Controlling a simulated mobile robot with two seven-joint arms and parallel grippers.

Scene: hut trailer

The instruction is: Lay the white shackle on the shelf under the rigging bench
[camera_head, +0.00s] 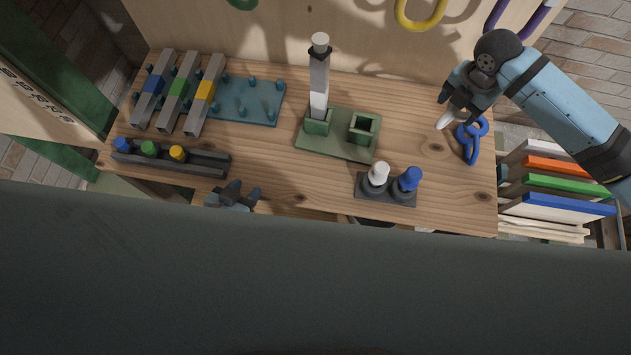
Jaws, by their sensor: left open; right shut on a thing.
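My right gripper (454,103) is above the right part of the rigging bench (262,168), shut on a small white piece (445,119). It looks like the white shackle, but the fingers hide most of its shape. A blue shackle (472,140) lies on the bench just right of it. My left gripper (232,196) is open and empty at the bench's front edge, left of centre. The shelf under the bench is hidden by the bench top and my own body.
A green base (340,150) carries a tall grey post (319,85). A dark holder (386,190) with white and blue knobs sits near the front edge. Coloured blocks and a teal peg board (246,99) are at left. Coloured books (555,185) stand right of the bench.

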